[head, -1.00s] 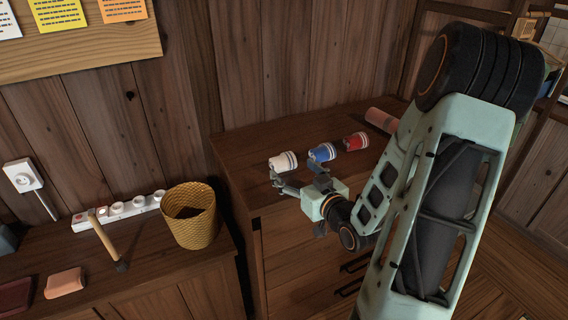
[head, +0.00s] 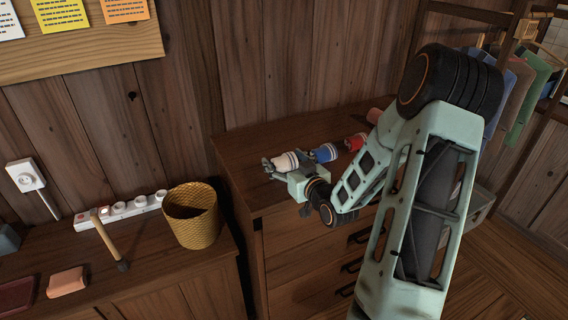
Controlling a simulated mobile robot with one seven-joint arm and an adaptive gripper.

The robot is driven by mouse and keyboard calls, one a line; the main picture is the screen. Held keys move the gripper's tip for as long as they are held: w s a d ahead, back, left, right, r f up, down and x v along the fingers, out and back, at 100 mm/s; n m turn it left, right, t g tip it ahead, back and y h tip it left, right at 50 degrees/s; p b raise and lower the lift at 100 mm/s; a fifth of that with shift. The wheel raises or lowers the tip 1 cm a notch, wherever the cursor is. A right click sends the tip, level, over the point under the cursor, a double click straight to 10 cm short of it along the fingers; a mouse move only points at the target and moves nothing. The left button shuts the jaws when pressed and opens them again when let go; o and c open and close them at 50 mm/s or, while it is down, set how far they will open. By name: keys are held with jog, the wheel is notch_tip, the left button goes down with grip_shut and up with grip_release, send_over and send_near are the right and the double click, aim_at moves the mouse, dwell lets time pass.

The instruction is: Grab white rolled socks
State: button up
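The white rolled socks (head: 286,161) lie on top of the wooden dresser (head: 240,146), near its left front corner, with dark stripes at their right end. My gripper (head: 286,167) is at the socks, reaching in from the front. Its fingers are spread, one at the left of the white socks and one at their right, close to the blue socks. The gripper hides the lower front of the white socks. I cannot tell whether the fingers touch them.
Blue rolled socks (head: 325,153) sit just right of the white ones, then red rolled socks (head: 354,142). A pinkish cylinder (head: 374,115) is partly behind my arm. A wicker basket (head: 192,217) stands on the lower cabinet at left. The dresser top behind the socks is clear.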

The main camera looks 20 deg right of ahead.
jog(key=c, duration=0.8)
jog(key=shift+r, duration=0.1)
